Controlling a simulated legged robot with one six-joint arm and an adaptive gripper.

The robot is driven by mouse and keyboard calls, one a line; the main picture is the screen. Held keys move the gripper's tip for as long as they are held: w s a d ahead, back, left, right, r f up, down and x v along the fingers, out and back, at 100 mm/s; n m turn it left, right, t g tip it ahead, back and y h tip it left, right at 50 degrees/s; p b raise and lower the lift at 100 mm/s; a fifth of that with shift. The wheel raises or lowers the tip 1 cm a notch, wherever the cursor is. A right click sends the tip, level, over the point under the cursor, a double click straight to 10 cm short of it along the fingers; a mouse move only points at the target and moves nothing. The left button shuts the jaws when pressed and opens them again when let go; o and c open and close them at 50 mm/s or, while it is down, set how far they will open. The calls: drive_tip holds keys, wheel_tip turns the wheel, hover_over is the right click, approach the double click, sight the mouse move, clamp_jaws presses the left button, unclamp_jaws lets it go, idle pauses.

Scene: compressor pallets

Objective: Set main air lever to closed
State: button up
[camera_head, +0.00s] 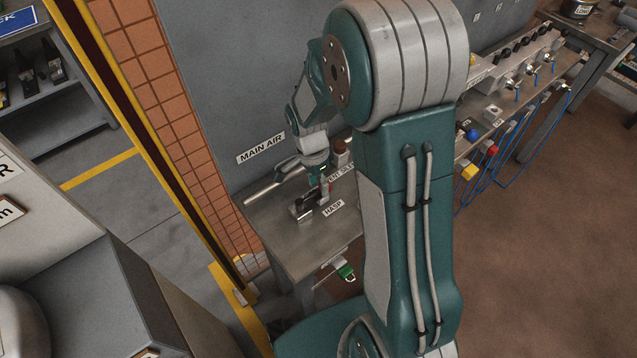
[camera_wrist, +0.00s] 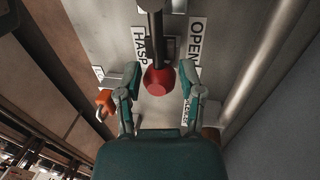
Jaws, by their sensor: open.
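The main air lever shows in the wrist view as a dark shaft (camera_wrist: 155,25) ending in a red knob (camera_wrist: 158,80). My gripper (camera_wrist: 160,70) is open, with one finger on each side of the knob. Gaps show between the knob and both fingers. An OPEN label (camera_wrist: 197,40) lies on the plate right of the shaft, and a HASP label (camera_wrist: 140,46) lies to its left. Another label near the right finger is mostly hidden. In the head view my gripper (camera_head: 323,180) is small, over the bench below the MAIN AIR sign (camera_head: 261,148); the lever is hard to make out there.
A silver pipe (camera_wrist: 264,60) runs along the right in the wrist view. An orange padlock-like item (camera_wrist: 105,100) hangs by the plate's left edge. The grey wall (camera_head: 225,80) stands close behind the bench (camera_head: 290,240). Valves and blue hoses (camera_head: 520,130) are at the right.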

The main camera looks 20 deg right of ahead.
drive_tip(key=c, duration=0.6)
drive_tip(key=shift+a, duration=0.2)
clamp_jaws()
